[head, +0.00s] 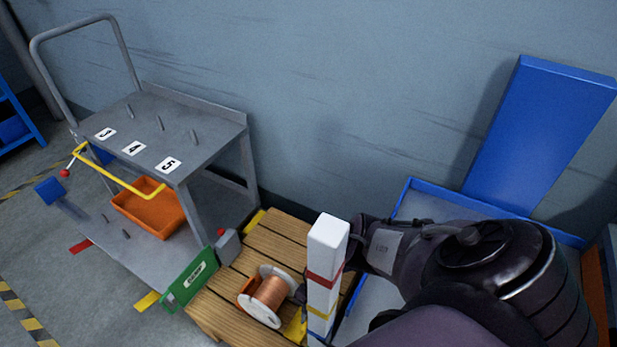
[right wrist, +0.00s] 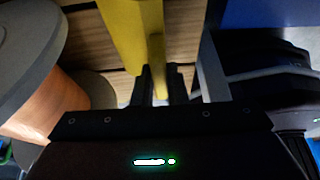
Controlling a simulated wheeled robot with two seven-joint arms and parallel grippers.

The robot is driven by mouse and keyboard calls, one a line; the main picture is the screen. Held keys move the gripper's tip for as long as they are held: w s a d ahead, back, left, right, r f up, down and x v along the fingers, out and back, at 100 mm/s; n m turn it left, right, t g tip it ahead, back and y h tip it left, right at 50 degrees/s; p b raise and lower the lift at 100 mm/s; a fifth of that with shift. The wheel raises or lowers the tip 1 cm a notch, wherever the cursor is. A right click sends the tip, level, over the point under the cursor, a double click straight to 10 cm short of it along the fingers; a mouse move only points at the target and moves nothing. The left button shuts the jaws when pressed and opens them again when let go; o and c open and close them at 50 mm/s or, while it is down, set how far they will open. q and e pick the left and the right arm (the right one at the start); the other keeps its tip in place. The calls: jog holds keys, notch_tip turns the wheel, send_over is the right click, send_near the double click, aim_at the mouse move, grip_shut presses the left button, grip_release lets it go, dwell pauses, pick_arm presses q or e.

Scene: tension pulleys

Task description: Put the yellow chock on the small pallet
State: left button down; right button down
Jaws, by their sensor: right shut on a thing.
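The small pallet (head: 262,243) is made of wooden slats and stands low at bottom centre in the head view; its slats (right wrist: 90,52) also show in the right wrist view. My right gripper (right wrist: 158,85) is shut on the yellow chock (right wrist: 135,35), with its fingers around a narrow yellow part. In the head view the chock (head: 294,328) shows only partly beside the spool, over the pallet's near part. A banded white post hides most of that gripper there. I cannot tell whether the chock touches the slats. My left gripper is not in view.
A spool of copper wire (head: 270,295) sits on the pallet close to the chock. The white post (head: 325,265) stands in front. A green sign (head: 190,279) is at the pallet's left, a grey cart (head: 150,125) further left.

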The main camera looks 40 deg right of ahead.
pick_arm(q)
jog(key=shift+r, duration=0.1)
pick_arm(e)
jog(key=c, duration=1.9)
grip_release()
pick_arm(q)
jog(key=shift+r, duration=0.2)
pick_arm(e)
jog(key=o, duration=0.4)
jog(key=shift+o, duration=0.2)
